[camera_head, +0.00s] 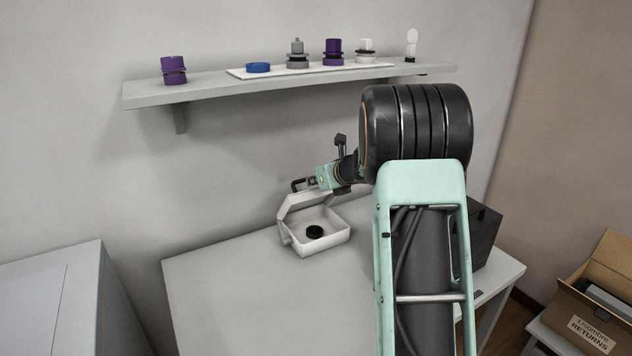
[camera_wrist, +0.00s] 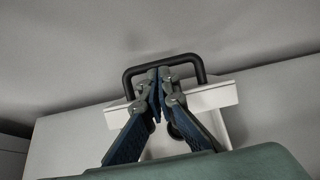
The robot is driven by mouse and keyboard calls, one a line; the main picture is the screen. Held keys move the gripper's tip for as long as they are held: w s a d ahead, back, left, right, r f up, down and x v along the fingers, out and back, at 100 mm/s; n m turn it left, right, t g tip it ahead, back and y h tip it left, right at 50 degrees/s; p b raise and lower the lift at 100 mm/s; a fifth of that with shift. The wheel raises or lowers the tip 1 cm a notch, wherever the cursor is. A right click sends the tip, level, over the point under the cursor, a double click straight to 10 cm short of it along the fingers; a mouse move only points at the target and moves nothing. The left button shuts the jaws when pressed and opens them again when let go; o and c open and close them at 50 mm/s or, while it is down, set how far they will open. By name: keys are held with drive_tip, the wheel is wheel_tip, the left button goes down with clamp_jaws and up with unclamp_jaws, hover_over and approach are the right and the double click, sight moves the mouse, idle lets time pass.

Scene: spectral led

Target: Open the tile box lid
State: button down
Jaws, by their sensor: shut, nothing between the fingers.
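The white tile box (camera_head: 338,240) sits on the table with its lid (camera_head: 303,204) raised and tilted up from the body. A round black piece (camera_head: 314,232) lies inside the box. The lid carries a dark handle (camera_head: 297,185), which shows as a black arch in the wrist view (camera_wrist: 130,76). My gripper (camera_head: 312,183) is at the lid's upper edge by the handle. In the wrist view my gripper's fingertips (camera_wrist: 160,74) are together within the arch's outline, with nothing between them. I cannot tell whether they touch the handle or lid.
A wall shelf (camera_head: 150,92) above holds purple, blue, grey and white pieces. A dark box (camera_head: 484,235) stands at the table's right, partly behind my arm. The table (camera_head: 225,290) is bare at front left. A cardboard box (camera_head: 590,300) stands at far right.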

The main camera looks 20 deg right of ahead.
drive_tip(key=shift+r+p, duration=0.2)
drive_tip(key=shift+p, duration=0.25)
drive_tip(key=shift+w+r+p, duration=0.2)
drive_tip(key=shift+w+p, duration=0.05)
drive_tip(key=shift+p, duration=0.75)
drive_tip(key=p, duration=0.2)
drive_tip(key=shift+w+a+r+g+p, duration=0.1)
drive_tip(key=shift+w+r+g+p, duration=0.1)
drive_tip(key=shift+w+g+p, duration=0.15)
drive_tip(key=shift+w+f, duration=0.1)
drive_tip(key=shift+f, duration=0.15)
drive_tip(key=shift+g+p, duration=0.25)
drive_tip(key=shift+p, duration=0.1)
